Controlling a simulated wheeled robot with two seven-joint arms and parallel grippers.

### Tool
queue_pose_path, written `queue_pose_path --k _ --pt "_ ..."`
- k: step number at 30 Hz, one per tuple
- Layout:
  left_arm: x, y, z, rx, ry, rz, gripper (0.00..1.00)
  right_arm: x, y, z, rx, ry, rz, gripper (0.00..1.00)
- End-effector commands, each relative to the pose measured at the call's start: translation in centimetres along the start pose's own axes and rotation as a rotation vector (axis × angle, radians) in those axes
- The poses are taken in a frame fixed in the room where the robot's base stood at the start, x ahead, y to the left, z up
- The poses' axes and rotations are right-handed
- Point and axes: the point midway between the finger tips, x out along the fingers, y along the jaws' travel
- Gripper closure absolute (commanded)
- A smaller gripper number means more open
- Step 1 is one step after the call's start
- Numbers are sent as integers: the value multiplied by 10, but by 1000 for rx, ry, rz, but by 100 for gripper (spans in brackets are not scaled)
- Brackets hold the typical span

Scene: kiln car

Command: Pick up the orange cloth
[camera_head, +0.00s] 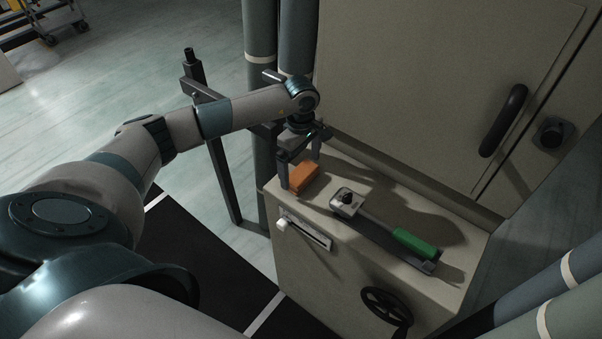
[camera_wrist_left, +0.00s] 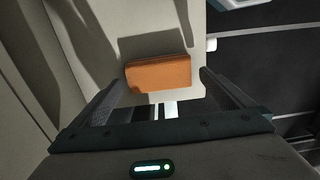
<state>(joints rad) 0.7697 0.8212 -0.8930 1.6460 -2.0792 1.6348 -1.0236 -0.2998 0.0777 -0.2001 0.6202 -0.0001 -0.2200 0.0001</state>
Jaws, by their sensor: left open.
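The orange cloth (camera_head: 304,177) is a small folded block lying on the left end of the beige cabinet's top ledge (camera_head: 350,174). My left gripper (camera_head: 300,172) is above it, pointing down. In the left wrist view the cloth (camera_wrist_left: 159,73) lies ahead of and roughly between the two fingertips (camera_wrist_left: 163,82). The fingers are open, and nothing is held between them. In the head view a finger partly overlaps the cloth's left edge; I cannot tell whether it touches. My right gripper is in neither view.
A tool with a green handle (camera_head: 414,243) and a metal head (camera_head: 347,202) lies on the ledge, right of the cloth. A black handwheel (camera_head: 387,305) is on the cabinet front. The tall cabinet door has a black handle (camera_head: 503,121). Grey pipes (camera_head: 260,100) stand behind my left arm.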

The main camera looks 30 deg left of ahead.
Motion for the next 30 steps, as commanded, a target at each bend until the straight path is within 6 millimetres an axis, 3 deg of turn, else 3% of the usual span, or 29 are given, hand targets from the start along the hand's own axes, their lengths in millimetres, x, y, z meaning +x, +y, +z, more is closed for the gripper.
queue_pose_path --k 3,9,24,28,29,30 --pt "9 -1 2 0 -1 -4 0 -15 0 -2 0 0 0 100" --pt "29 0 1 0 -1 -1 0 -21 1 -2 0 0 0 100" --pt "32 0 1 0 0 0 0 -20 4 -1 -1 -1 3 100" --pt "32 0 1 0 0 0 31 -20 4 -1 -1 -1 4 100" --pt "32 0 1 0 0 0 37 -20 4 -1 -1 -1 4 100" --pt "32 0 1 0 0 0 37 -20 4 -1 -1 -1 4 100"
